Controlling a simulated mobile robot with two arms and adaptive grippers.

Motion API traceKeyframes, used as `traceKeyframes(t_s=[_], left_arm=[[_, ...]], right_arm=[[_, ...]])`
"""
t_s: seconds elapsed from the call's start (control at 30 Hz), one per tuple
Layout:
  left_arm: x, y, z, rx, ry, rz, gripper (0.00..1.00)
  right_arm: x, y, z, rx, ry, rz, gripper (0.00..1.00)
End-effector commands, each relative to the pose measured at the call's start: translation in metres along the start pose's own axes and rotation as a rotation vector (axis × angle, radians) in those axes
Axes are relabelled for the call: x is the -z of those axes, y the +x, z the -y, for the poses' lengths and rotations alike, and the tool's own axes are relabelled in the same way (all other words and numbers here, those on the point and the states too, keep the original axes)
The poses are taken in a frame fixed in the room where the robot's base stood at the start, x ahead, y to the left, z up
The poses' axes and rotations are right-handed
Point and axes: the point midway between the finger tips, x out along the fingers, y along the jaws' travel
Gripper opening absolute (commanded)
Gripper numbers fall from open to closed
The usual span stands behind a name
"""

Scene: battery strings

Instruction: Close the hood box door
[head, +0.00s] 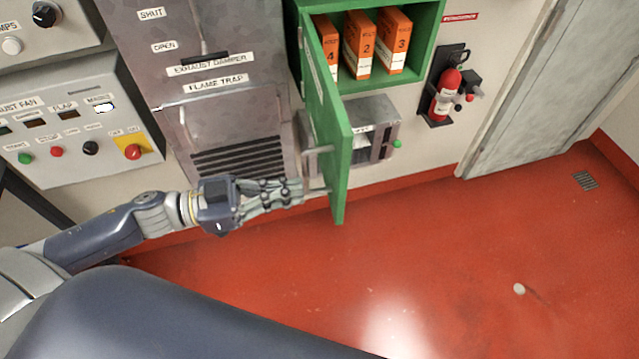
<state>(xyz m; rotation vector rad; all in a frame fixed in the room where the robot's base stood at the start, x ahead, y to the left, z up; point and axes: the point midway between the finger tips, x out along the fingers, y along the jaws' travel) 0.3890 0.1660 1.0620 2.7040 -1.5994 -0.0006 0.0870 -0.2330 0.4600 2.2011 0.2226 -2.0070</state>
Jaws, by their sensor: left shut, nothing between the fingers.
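The hood box is a green wall cabinet (432,40) at the upper middle of the head view. Its green door (330,130) stands wide open, swung out toward me from the left side. Inside the box stand orange numbered packs (361,42). My left gripper (299,191) is shut and empty, at the left of the door near its lower part. Its fingertips are close to the door's left face; I cannot tell whether they touch it. My right gripper is not in view.
A grey metal cabinet with a vent grille (238,160) stands behind my left gripper. A control panel (75,130) is at the left. A grey unit (370,120) sits below the box, a fire extinguisher (446,95) to its right. The red floor (450,250) is mostly clear.

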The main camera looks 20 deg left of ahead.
Motion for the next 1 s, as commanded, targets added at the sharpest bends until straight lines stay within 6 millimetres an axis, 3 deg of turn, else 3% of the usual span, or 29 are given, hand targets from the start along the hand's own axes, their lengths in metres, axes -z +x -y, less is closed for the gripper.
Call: traceKeyframes(t_s=[0.5,1.0], left_arm=[[0.002,0.050,0.001,0.001,0.000,-0.002,0.00],[0.000,0.056,0.000,0.000,0.000,-0.001,0.00]], right_arm=[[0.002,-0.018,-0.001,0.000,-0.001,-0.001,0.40],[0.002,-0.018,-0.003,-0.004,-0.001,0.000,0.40]])
